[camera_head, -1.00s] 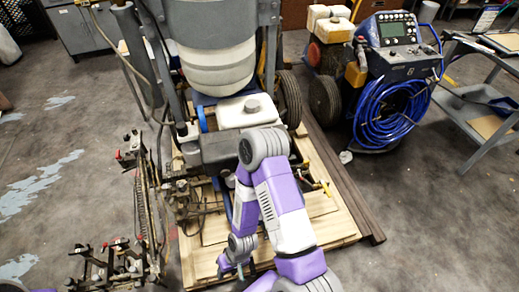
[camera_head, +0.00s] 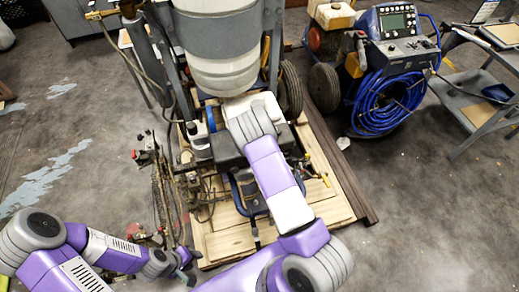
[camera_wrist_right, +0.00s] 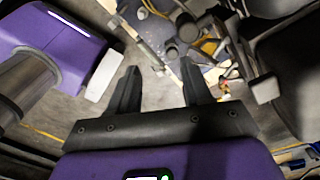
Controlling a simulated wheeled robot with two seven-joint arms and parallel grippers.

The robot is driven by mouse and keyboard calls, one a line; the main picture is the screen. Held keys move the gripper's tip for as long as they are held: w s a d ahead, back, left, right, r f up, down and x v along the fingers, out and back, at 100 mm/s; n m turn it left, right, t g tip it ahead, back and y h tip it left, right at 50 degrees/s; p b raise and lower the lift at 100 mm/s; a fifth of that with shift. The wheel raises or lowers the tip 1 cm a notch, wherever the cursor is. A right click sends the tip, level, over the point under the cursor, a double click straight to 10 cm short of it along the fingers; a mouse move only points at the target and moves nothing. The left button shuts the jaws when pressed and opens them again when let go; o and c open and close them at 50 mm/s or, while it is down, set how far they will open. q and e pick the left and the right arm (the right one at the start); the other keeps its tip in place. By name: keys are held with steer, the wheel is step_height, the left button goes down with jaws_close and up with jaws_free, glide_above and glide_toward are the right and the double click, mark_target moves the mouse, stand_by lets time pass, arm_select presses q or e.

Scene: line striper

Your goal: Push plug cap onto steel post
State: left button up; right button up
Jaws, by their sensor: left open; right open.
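My left gripper (camera_head: 186,268) is at the lower left of the head view, in front of the pallet, and is open with nothing seen in it. My right gripper (camera_wrist_right: 160,85) shows in the right wrist view with its two dark fingers apart and nothing between them. In the head view it is hidden behind my right arm. Ahead of the fingers are a round dark knob (camera_wrist_right: 186,30) and a smaller round piece below it. I cannot tell whether either is the plug cap or the steel post. I cannot make out the cap or post in the head view.
The line striper with its white tank (camera_head: 222,75) stands on a wooden pallet (camera_head: 330,205). A blue hose coil (camera_head: 388,103) hangs on a machine at the right, beside a grey cart (camera_head: 470,105). Jointed metal hardware stands along the pallet's left side. The floor at lower right is clear.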

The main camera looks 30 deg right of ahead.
steer(key=w+r+m, duration=0.2)
steer(key=w+r, duration=0.1)
steer(key=w+r+m+p, duration=0.1)
steer(key=shift+w+d+r+t, duration=0.15)
steer(key=shift+d+r+t, duration=0.15)
steer(key=shift+d, duration=0.05)
steer(key=shift+w, duration=0.1)
step_height(320, 180, down, 10)
steer(key=b, duration=0.7)
steer(key=shift+b, duration=0.3)
arm_select(q)
step_height(320, 180, down, 6)
steer(key=shift+r, duration=0.25)
arm_select(e)
jaws_close()
arm_select(q)
steer(key=shift+r+p, duration=0.6)
arm_select(e)
steer(key=shift+r, duration=0.8)
